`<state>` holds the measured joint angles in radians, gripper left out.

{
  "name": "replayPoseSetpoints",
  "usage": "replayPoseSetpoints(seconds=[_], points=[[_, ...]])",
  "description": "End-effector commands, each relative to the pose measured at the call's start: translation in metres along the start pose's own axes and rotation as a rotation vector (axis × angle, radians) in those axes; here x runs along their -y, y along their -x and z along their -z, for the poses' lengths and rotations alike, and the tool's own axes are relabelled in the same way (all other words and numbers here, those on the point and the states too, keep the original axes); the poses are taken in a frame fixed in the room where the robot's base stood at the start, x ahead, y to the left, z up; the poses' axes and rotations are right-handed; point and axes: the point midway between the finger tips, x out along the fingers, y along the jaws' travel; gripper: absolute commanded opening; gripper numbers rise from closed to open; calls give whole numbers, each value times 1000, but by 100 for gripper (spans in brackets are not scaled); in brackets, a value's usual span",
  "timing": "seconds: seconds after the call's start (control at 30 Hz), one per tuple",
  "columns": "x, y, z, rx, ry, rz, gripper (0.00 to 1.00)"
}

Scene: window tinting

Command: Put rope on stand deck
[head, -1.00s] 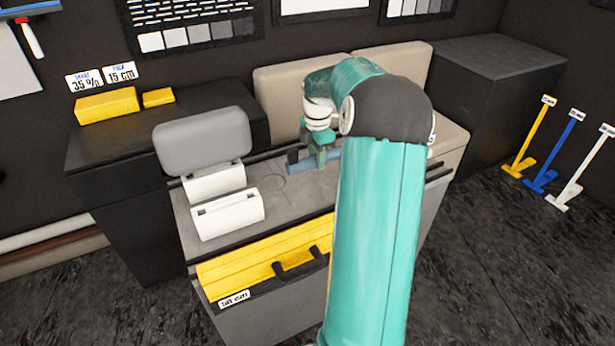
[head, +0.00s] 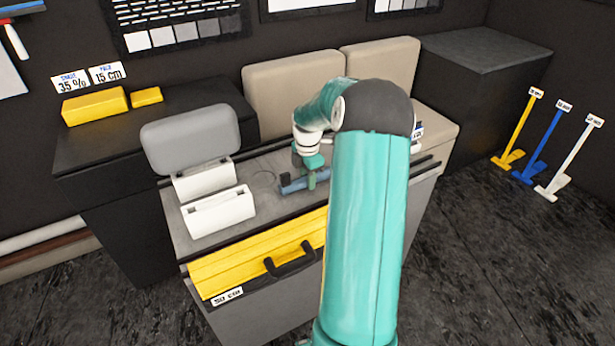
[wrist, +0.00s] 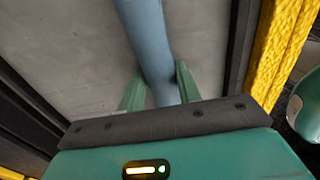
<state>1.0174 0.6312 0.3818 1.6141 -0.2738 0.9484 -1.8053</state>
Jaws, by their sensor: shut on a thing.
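A smooth, thick blue length (head: 292,184), taken as the rope, lies between the fingers of my gripper (head: 311,180). In the wrist view the rope (wrist: 150,45) runs straight away from the fingers, and my gripper (wrist: 160,85) is shut on it. The stand deck (head: 240,192) is the grey top between dark rails. The rope is over the deck or close to its surface; I cannot tell whether it touches. The bare deck (wrist: 60,60) also shows in the wrist view. My arm hides the right part of the deck.
Two white holders (head: 219,211) stand at the deck's left, with a grey rounded pad (head: 190,138) behind. A yellow case (head: 255,262) is at the stand's front. Beige cushions (head: 292,97) stand behind.

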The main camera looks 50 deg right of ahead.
Motion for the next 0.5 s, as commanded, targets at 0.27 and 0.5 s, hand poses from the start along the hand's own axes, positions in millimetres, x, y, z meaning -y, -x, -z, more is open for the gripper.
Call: replayPoseSetpoints(seconds=[0.27, 0.5], points=[[0, -1, 0, 0, 0, 0, 56], [0, 3, 0, 0, 0, 0, 56]])
